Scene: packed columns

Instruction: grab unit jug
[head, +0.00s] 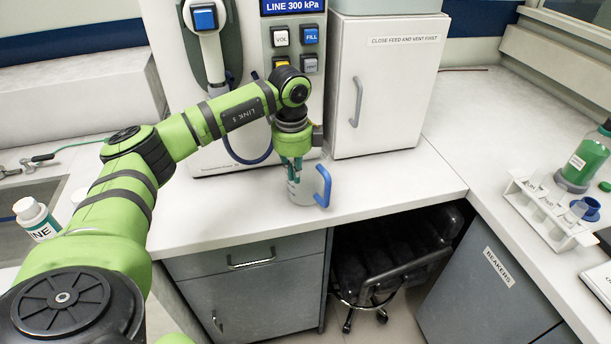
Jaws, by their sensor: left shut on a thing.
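The jug (301,191) is a small pale cup with a blue handle on its right side. It is upright at the front of the white counter (400,188), in front of the dispensing unit (254,112). My left gripper (293,172) points down at the jug from above and is shut on it, with its fingers at the jug's rim. The fingers and wrist hide part of the rim. I cannot tell whether the jug's base touches the counter. My right gripper is out of view.
A white cabinet (385,95) with a handle stands right of the unit. A test-tube rack (548,208) and a green bottle (586,160) are on the right counter. A white bottle (35,218) stands at the left by the sink. The counter right of the jug is clear.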

